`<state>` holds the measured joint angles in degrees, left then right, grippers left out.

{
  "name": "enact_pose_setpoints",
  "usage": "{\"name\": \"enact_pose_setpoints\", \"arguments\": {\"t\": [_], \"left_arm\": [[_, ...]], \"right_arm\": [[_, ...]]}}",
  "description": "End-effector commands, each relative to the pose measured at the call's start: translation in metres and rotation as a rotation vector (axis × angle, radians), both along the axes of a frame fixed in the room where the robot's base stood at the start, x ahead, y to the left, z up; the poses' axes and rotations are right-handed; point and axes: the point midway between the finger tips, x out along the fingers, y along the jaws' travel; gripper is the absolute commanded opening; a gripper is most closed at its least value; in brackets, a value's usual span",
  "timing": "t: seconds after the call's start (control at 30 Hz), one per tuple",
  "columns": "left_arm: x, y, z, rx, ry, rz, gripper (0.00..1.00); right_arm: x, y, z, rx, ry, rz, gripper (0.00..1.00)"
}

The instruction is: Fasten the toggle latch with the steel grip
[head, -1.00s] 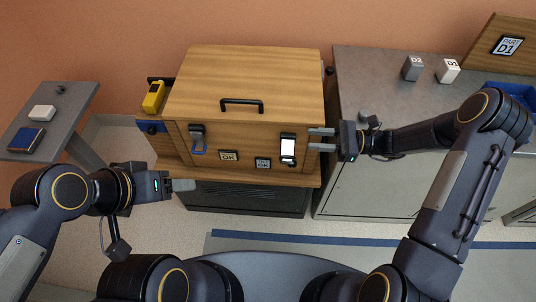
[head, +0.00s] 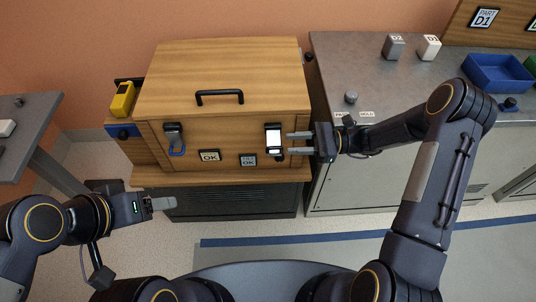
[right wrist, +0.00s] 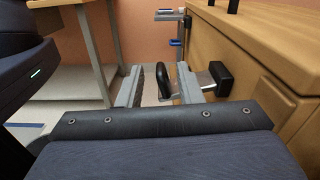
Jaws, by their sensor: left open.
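The toggle latch with the steel grip (head: 273,138) is on the right of the wooden box's front; its bright plate sits between dark ends. My right gripper (head: 290,142) is open just right of this latch, its fingers pointing at it. In the right wrist view the fingers (right wrist: 158,90) are apart, and a black upright piece of the latch (right wrist: 163,79) shows in the gap between them. A steel part and a black block show beyond the right finger; contact cannot be told. My left gripper (head: 172,203) is open and empty, low in front of the box.
A second latch with a blue grip (head: 175,140) is on the left of the wooden box (head: 220,85), which has a black top handle (head: 219,96). A yellow item (head: 122,99) stands left of it. A grey cabinet (head: 335,80) stands close on the right.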

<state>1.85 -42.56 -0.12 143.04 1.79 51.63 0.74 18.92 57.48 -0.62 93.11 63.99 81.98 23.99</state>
Motion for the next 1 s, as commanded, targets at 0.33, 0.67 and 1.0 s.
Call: {"name": "enact_pose_setpoints", "arguments": {"t": [0.33, 0.67, 1.0], "left_arm": [[0.000, 0.000, -0.015, 0.000, 0.000, 0.000, 0.60], [0.000, 0.000, -0.012, 0.000, 0.000, 0.000, 0.60], [0.000, 0.000, -0.011, 0.000, 0.000, 0.000, 0.60]], "right_arm": [[0.000, 0.016, -0.016, 0.001, -0.001, 0.003, 0.33], [0.000, 0.066, -0.016, 0.001, -0.001, 0.003, 0.33], [0.000, 0.078, -0.017, -0.001, 0.000, 0.000, 0.33]]}}
